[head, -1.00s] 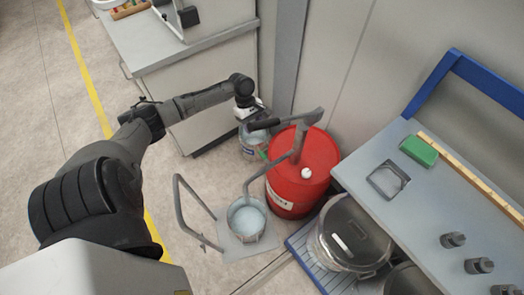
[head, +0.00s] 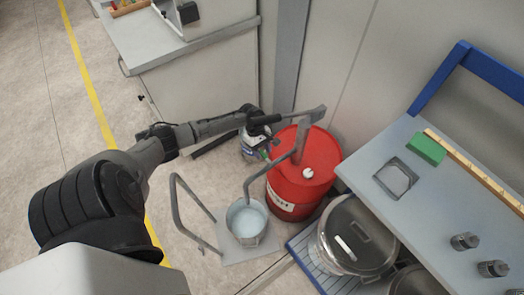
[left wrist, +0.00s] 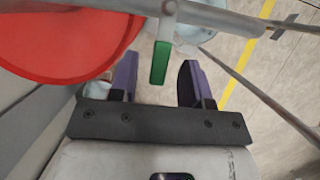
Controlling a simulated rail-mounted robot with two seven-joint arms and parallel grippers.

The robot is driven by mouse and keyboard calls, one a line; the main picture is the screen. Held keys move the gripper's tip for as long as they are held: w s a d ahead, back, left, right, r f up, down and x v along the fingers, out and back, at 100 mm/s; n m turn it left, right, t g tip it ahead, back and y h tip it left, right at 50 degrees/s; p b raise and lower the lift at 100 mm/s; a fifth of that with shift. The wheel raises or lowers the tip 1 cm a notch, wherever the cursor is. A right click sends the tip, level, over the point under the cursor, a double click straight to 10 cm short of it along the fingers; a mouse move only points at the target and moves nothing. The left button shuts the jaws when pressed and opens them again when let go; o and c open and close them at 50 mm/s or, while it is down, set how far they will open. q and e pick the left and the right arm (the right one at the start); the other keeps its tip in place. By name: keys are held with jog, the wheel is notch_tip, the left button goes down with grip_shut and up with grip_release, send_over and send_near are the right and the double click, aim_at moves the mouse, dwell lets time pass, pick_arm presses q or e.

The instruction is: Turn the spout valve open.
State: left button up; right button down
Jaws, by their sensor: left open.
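The spout valve's green lever (left wrist: 161,62) hangs from the grey spout pipe (left wrist: 225,17) in the left wrist view. It also shows small in the head view (head: 264,154), on the pipe left of the red drum (head: 300,180). My left gripper (left wrist: 157,66) is open, its two dark purple fingers on either side of the lever's lower end, with gaps visible on both sides. In the head view the left gripper (head: 254,147) is beside the pump, partly hidden by the pump handle (head: 285,118). My right gripper is in neither view.
A metal bucket (head: 246,237) of pale blue liquid stands below the spout on a cart with a bent rail (head: 187,205). A lidded pot (head: 356,236) stands right of the drum. A bench (head: 440,190) is at right, a grey cabinet (head: 205,77) behind.

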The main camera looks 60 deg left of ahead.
pick_arm(q)
jog(key=shift+c, duration=0.3)
grip_shut()
dwell(0.4)
